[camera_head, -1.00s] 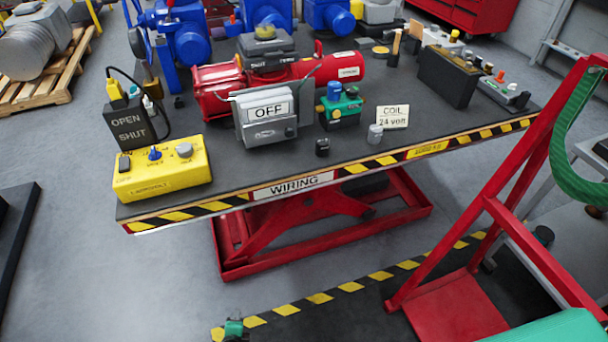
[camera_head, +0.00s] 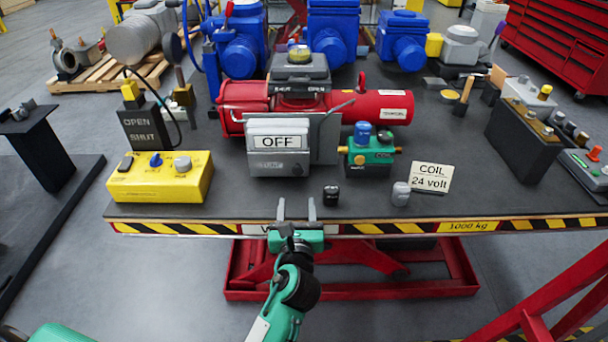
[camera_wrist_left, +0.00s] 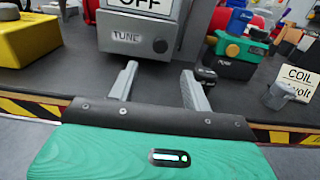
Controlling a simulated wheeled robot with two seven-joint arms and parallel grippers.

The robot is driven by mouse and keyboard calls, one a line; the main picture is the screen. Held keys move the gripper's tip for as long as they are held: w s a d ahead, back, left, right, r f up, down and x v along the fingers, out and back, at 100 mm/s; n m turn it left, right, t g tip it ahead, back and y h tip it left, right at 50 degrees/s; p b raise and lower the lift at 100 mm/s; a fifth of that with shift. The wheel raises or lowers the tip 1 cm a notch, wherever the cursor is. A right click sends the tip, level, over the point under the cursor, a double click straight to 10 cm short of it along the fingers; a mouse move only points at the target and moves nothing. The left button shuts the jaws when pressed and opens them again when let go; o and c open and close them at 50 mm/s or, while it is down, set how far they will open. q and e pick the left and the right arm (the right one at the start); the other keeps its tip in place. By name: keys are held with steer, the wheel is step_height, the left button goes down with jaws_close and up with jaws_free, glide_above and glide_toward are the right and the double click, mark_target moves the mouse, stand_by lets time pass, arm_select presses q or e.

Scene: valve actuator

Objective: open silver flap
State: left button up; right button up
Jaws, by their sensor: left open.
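The silver flap (camera_head: 278,142) is the grey front cover marked OFF on the box of the red actuator (camera_head: 245,103). It hangs closed, and a grey lower part marked TUNE with a small round knob shows below it. In the left wrist view the flap's lower part (camera_wrist_left: 145,5) is at the top edge, and its upper part is cut off. My left gripper (camera_head: 297,207) is open and empty at the table's front edge, in front of and below the flap, touching nothing. It also shows in the left wrist view (camera_wrist_left: 158,82). My right gripper is not in view.
A yellow control box (camera_head: 160,178) stands left of the flap, and a green-and-blue coil unit (camera_head: 370,150) stands right. A small black cylinder (camera_head: 331,195), a grey cylinder (camera_head: 400,193) and a COIL 24 volt sign (camera_head: 431,178) are near the front edge.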

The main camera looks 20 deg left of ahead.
mark_target(298, 171)
arm_select(q)
steer(key=x, duration=1.1)
steer(key=shift+f, duration=0.1)
steer(key=shift+p, duration=0.3)
jaws_close()
